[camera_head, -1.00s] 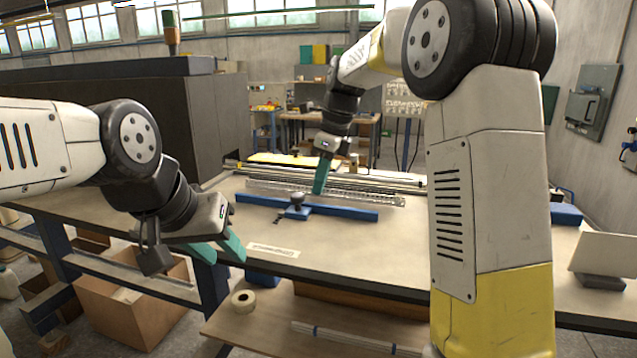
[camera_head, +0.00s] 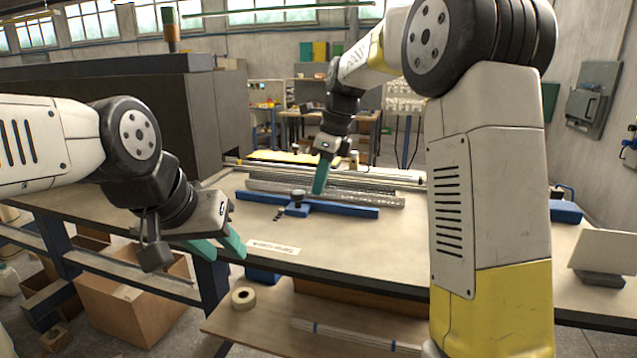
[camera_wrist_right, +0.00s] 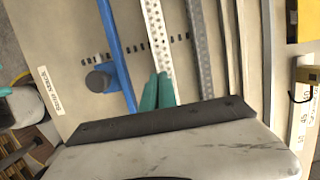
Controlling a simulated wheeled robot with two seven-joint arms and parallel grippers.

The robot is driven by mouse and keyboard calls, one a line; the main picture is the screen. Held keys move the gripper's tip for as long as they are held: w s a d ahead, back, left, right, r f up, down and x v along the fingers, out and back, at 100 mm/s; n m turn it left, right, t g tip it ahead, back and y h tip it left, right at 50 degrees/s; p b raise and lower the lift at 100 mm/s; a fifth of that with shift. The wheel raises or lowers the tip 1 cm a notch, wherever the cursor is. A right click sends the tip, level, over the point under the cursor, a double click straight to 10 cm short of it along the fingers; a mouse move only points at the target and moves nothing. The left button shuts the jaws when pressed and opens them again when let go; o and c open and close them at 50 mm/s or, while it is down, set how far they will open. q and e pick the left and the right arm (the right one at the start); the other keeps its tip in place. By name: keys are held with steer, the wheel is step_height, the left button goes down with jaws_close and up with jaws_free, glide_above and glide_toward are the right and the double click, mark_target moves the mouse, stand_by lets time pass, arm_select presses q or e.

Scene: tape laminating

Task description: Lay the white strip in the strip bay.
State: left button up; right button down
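A white perforated strip (camera_wrist_right: 156,38) runs lengthwise in the right wrist view, between a blue bar with a round knob (camera_wrist_right: 99,80) and a grey perforated strip (camera_wrist_right: 199,45). In the head view this area lies behind the blue bar (camera_head: 345,208). My right gripper (camera_head: 319,191) points down there. Its teal fingers (camera_wrist_right: 158,88) are close together at the white strip and hide part of it; whether they pinch it is unclear. I cannot tell which channel is the strip bay. My left gripper (camera_head: 216,246) has its fingers apart and empty near the table's front edge.
Long rails (camera_head: 370,178) lie behind the strips. A printed label (camera_head: 273,247) lies at the table's front. A tape roll (camera_head: 243,297) is on the lower shelf.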

steer(key=shift+f, duration=0.2)
stand_by(0.5)
steer(key=c, duration=1.6)
jaws_free()
steer(key=shift+w+a+v, duration=0.1)
steer(key=shift+a+v, duration=0.1)
steer(key=shift+v, duration=0.75)
steer(key=shift+w+a+v, duration=0.1)
steer(key=shift+a+v, duration=0.15)
steer(key=shift+v, duration=0.75)
steer(key=shift+a+v, duration=0.2)
steer(key=shift+v, duration=0.75)
steer(key=shift+r, duration=0.2)
